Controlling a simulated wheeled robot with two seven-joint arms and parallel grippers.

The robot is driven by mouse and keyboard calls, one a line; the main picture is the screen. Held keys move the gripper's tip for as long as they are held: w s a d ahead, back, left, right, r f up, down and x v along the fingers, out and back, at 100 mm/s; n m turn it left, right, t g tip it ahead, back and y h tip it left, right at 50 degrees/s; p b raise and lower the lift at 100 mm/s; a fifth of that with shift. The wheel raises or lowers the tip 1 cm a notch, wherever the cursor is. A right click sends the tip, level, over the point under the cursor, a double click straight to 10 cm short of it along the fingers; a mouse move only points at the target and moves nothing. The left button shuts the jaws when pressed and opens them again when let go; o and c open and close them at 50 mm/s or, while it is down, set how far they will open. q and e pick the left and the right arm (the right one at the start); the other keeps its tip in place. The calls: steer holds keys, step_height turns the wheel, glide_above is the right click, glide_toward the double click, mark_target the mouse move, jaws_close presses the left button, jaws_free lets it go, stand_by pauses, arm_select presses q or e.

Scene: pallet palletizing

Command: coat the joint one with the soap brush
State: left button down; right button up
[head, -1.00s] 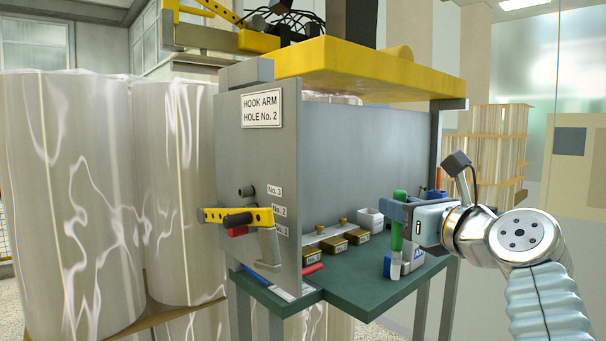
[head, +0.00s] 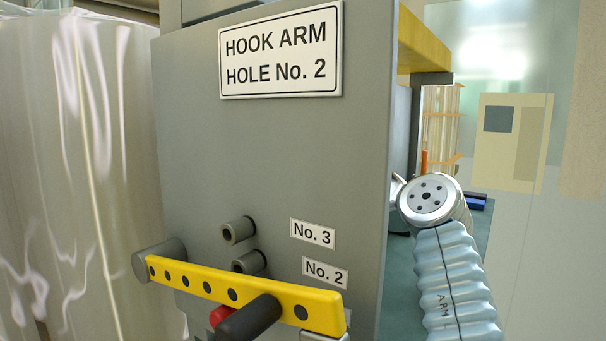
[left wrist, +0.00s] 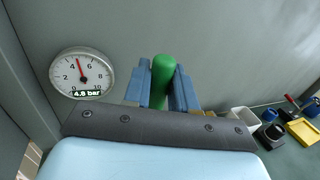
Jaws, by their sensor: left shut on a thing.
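My left gripper (left wrist: 160,78) is shut on the green handle (left wrist: 163,80), which stands between its two blue fingers in the left wrist view. I take this handle for the soap brush; its bristle end is hidden. A grey panel lies behind it. In the head view my arm enters at the lower right, and its gripper is hidden behind the panel's right edge. I cannot tell which part is joint one. My right gripper is not in view.
A gauge (left wrist: 82,74) reads 4.8 bar. A white container (left wrist: 243,120) and a yellow block (left wrist: 303,131) stand on the bench. The grey panel (head: 290,160) carries pipe stubs (head: 238,230) and a yellow bar (head: 200,283) jutting out. Wrapped rolls (head: 80,150) stand left.

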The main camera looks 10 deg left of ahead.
arm_select(q)
steer(key=shift+s+d+f, duration=0.1)
steer(key=shift+f, duration=2.6)
steer(key=shift+f+b, duration=0.45)
steer(key=shift+f, duration=0.15)
steer(key=shift+s+r+p, duration=0.1)
steer(key=shift+s+p, duration=0.05)
steer(key=shift+p, duration=0.3)
